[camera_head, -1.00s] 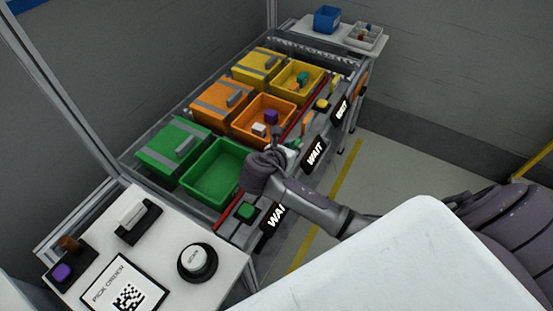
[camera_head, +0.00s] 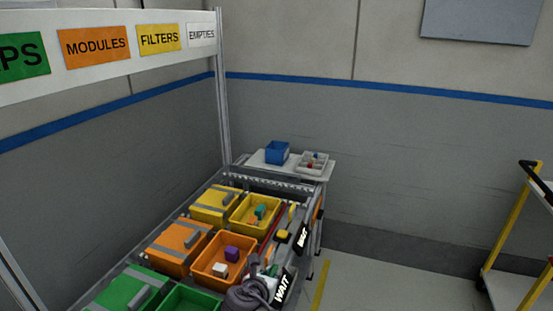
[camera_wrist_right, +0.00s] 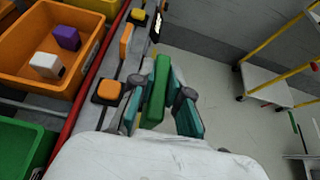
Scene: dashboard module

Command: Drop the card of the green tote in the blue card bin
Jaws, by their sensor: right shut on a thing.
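The green card (camera_wrist_right: 155,94) is held upright between the teal fingers of my right gripper (camera_wrist_right: 160,88) in the right wrist view. My right gripper (camera_head: 267,274) is at the bottom of the head view, beside the front edge of the orange tote. The card is too small and covered to make out clearly there. The open green tote (camera_head: 188,302) is cut off at the bottom edge. The blue card bin (camera_head: 276,152) stands open-topped on a white side surface at the far end of the rack. My left gripper is out of view.
An open orange tote (camera_head: 223,262) holds a white and a purple block. An open yellow tote (camera_head: 254,215) lies behind it. WAIT signs line the rack's right edge. A divided grey tray (camera_head: 313,163) sits right of the blue bin. A yellow-framed cart stands far right, with clear floor between.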

